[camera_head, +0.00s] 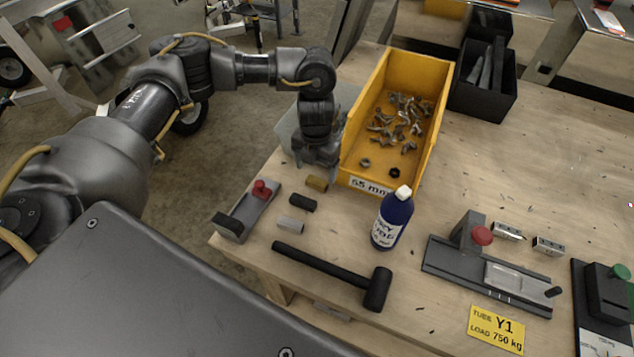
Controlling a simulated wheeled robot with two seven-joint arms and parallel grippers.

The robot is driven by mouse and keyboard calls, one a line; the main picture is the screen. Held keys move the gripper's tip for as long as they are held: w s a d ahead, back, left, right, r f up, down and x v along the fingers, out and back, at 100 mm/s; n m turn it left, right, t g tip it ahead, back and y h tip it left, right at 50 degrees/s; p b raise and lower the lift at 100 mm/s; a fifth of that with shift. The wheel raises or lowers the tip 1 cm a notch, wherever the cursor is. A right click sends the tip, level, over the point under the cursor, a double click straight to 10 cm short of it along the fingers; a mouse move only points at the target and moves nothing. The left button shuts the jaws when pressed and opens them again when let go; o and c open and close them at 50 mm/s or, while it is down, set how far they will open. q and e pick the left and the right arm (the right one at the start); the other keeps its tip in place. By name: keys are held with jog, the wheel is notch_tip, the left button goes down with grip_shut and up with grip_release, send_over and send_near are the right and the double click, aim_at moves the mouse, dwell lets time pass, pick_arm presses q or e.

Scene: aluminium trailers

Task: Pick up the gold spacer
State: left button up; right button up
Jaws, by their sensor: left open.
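The gold spacer (317,183) is a short cylinder lying on the wooden table, just in front of the yellow bin. A black spacer (303,203) and a silver spacer (290,225) lie in a row nearer to me. My left gripper (317,164) points down just behind the gold spacer in the picture, close to the bin's left wall. It is open with nothing visible in it; its fingertips are small and dark here. I cannot tell its exact height above the table. My right gripper is out of view.
The yellow bin (364,166) holds metal fittings. A blue bottle (392,219), a black mallet (338,277) and a red-knobbed fixture (248,212) surround the spacers. A grey clamp jig (487,273) stands right. Free table lies right of the bin.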

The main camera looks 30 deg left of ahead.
aim_at(317, 181)
pick_arm(q)
jog(key=shift+d+f+p, duration=0.1)
jog(key=shift+f+p, duration=0.2)
jog(key=shift+p, duration=0.25)
notch_tip(317, 181, down, 4)
jog(key=shift+r+p, duration=0.15)
jog(key=shift+p, duration=0.6)
jog(key=shift+w+f, duration=0.1)
jog(key=shift+f, duration=0.3)
jog(key=shift+c, duration=0.3)
jog(key=c, duration=1)
jog(key=shift+r, duration=0.15)
